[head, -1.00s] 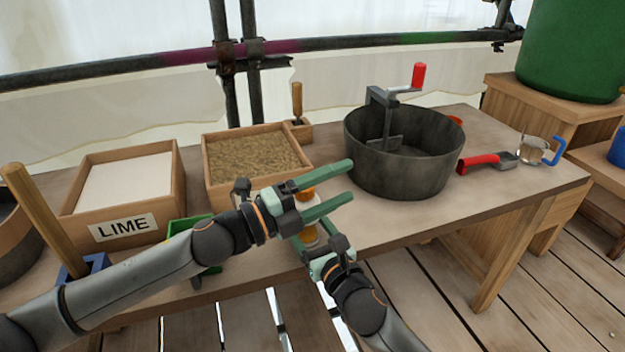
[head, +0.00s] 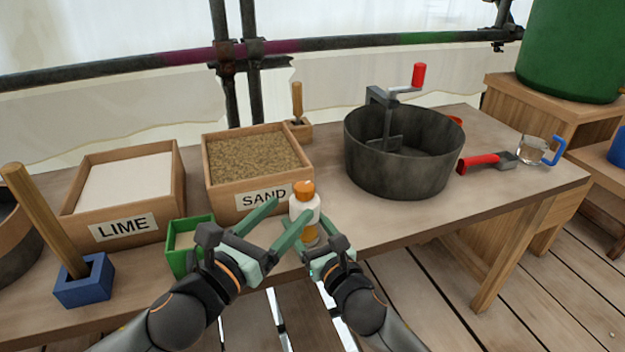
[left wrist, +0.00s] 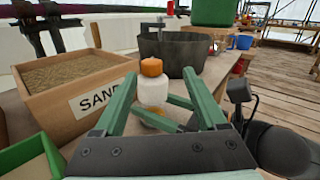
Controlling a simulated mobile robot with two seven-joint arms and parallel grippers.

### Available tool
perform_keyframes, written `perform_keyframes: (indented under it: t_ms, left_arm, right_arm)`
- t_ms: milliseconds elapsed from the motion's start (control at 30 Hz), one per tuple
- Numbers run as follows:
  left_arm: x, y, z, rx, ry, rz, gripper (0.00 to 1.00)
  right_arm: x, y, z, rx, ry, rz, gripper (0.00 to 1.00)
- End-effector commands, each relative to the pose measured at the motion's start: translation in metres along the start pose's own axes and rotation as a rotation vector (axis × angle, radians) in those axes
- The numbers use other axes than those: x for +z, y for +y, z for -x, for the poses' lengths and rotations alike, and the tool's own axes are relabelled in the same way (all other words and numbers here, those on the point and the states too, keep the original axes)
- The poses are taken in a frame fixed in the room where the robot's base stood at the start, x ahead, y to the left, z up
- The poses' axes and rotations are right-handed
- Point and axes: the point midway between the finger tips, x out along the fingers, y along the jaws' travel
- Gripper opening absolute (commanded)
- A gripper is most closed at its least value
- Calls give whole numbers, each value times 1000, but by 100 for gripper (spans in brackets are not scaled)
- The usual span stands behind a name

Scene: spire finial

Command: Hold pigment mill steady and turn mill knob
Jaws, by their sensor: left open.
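The pigment mill (head: 305,208) stands upright near the table's front edge, with a white body, an amber lower part and an orange knob (head: 304,188) on top. In the left wrist view the mill's white body (left wrist: 153,91) and orange knob (left wrist: 151,67) show between my left fingers. My left gripper (head: 293,204) is open, its fingertips close to the mill's upper part; I see no contact with the knob. My right gripper (head: 302,240) is low at the mill, its fingers on either side of the amber part, which they partly hide.
The SAND box (head: 262,200) stands just behind and left of the mill, with a green tray (head: 190,232) beside it. A LIME box (head: 124,228) and blue holder (head: 85,283) are farther left. A dark cranked tub (head: 400,175) stands right. Front-right tabletop is clear.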

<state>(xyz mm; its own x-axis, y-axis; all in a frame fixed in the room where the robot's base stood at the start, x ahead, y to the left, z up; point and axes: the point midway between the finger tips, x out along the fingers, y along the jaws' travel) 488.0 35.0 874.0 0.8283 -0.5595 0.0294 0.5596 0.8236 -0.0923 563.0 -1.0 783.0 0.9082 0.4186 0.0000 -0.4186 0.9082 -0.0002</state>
Motion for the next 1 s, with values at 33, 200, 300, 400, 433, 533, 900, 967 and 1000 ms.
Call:
perform_keyframes:
  t_ms: [33,200,300,400,433,533,900,967,1000]
  left_arm:
    - [-3,5,3,23,11,-23,74]
    - [-7,12,0,55,26,-63,74]
    - [-7,12,-11,55,25,-63,74]
    - [-7,13,-28,54,24,-62,74]
    - [-7,13,-34,53,24,-61,74]
    - [-8,14,-53,54,25,-60,74]
    - [-9,16,-105,52,26,-61,74]
    - [-9,16,-109,52,25,-60,74]
    - [-10,17,-111,52,26,-61,74]
  right_arm:
    - [-1,0,0,0,1,0,8]
    - [-1,0,0,0,1,0,8]
    - [0,0,0,0,1,0,8]
    - [-1,0,0,0,1,0,8]
    - [-1,0,0,0,1,0,8]
    - [-1,0,0,0,1,0,8]
    - [-1,0,0,0,1,-1,8]
    - [-1,0,0,0,1,-1,8]
    - [-1,0,0,0,1,-1,8]
